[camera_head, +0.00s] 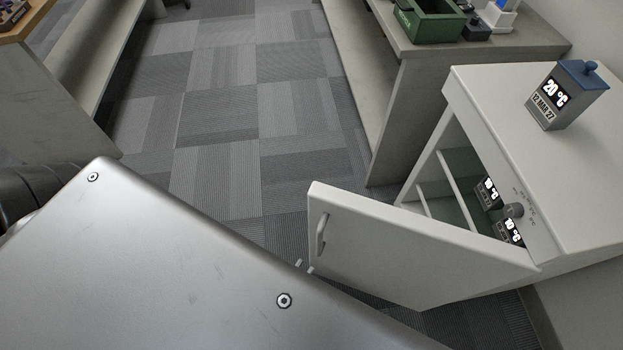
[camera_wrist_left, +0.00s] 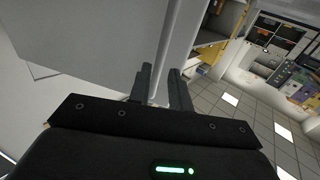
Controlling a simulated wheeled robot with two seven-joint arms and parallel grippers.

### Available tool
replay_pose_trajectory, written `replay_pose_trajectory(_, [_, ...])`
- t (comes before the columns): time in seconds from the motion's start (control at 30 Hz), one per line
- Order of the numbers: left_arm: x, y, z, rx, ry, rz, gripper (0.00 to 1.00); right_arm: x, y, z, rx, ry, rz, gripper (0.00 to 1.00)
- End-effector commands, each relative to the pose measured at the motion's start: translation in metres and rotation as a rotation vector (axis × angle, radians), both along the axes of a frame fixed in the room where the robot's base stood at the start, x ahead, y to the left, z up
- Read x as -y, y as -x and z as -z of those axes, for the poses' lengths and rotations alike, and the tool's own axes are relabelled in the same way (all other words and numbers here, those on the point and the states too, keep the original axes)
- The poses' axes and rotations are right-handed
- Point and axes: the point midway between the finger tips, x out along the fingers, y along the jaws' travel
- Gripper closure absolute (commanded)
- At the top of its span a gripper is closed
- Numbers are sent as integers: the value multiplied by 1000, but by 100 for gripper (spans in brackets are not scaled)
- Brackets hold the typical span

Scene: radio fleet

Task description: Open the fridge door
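The white fridge (camera_head: 490,120) stands at the right in the head view. Its door (camera_head: 400,250) stands wide open, swung out toward me, with a handle (camera_head: 321,234) near its free edge. The door also shows as a pale panel in the left wrist view (camera_wrist_left: 100,40). My left gripper (camera_head: 304,266) is mostly hidden behind my silver arm; only small tips show by the door's free edge, below the handle. In the left wrist view its two fingers (camera_wrist_left: 159,88) are apart, with the door's edge in line with the gap. Contact cannot be told. My right gripper is not in view.
Two displays (camera_head: 488,192) show inside the fridge opening. A grey counter (camera_head: 480,50) with a green bin (camera_head: 430,20) stands behind. Carpeted floor (camera_head: 240,110) is free between the counters.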

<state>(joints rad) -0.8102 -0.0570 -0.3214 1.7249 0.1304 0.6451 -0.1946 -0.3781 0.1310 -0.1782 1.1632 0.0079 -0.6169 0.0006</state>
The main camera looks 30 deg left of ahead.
Motion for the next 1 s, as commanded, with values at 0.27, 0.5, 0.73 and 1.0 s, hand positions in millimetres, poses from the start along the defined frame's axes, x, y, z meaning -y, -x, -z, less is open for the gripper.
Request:
replay_pose_trajectory(0.27, [-1,22,0,-1,1,0,80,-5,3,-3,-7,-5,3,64])
replay_pose_trajectory(0.5, [-1,23,0,0,0,0,80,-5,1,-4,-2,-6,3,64])
replay_pose_trajectory(0.73, [-4,12,50,-156,-24,57,100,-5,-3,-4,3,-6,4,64])
replay_pose_trajectory(1.0, [-59,9,225,-820,-146,150,100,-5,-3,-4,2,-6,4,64])
